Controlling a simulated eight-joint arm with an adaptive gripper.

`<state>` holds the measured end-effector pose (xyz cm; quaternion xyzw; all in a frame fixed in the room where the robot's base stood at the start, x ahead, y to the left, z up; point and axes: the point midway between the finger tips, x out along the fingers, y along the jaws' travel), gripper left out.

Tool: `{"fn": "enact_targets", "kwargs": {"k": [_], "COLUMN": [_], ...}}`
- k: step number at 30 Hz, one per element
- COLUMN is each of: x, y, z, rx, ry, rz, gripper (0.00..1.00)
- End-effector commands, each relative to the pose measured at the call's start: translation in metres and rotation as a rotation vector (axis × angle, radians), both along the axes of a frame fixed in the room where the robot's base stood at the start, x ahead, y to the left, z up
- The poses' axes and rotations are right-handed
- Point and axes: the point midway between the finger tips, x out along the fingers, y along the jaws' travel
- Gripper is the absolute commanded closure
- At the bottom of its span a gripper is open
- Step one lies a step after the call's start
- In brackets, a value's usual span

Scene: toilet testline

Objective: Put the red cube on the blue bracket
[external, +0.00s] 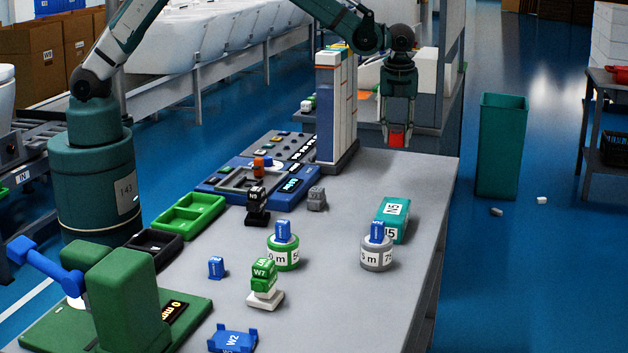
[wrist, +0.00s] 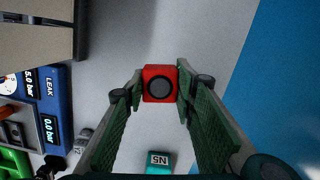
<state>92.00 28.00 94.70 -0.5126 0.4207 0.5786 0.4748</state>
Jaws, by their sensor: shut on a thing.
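The red cube (external: 397,138) is held at the tips of my gripper (external: 398,130), above the far right part of the table. In the wrist view the red cube (wrist: 148,72) sits between both fingertips of my gripper (wrist: 160,88), with a dark round mark on the face towards the camera. The blue bracket (external: 233,342), marked W2, lies at the near edge of the external view, partly cut off, well away from my gripper. It does not show in the wrist view.
A teal box (external: 392,219), a grey-white reel (external: 377,256), a green-white reel (external: 283,256) and a green block on a white base (external: 264,283) stand between cube and bracket. The table's right edge is close.

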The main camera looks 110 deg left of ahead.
Motion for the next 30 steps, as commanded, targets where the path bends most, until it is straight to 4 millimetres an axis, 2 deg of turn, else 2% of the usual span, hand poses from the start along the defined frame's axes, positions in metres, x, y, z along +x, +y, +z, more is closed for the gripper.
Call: {"fn": "enact_targets", "kwargs": {"k": [13,23,30], "x": [-0.001,0.022,0.039], "y": [0.0,-0.071,-0.146], "z": [0.079,0.076,0.076], "rx": [0.0,0.0,0.0], "ry": [0.0,0.0,0.0], "rz": [0.0,-0.078,-0.158], "gripper": [0.86,0.86,0.86]}}
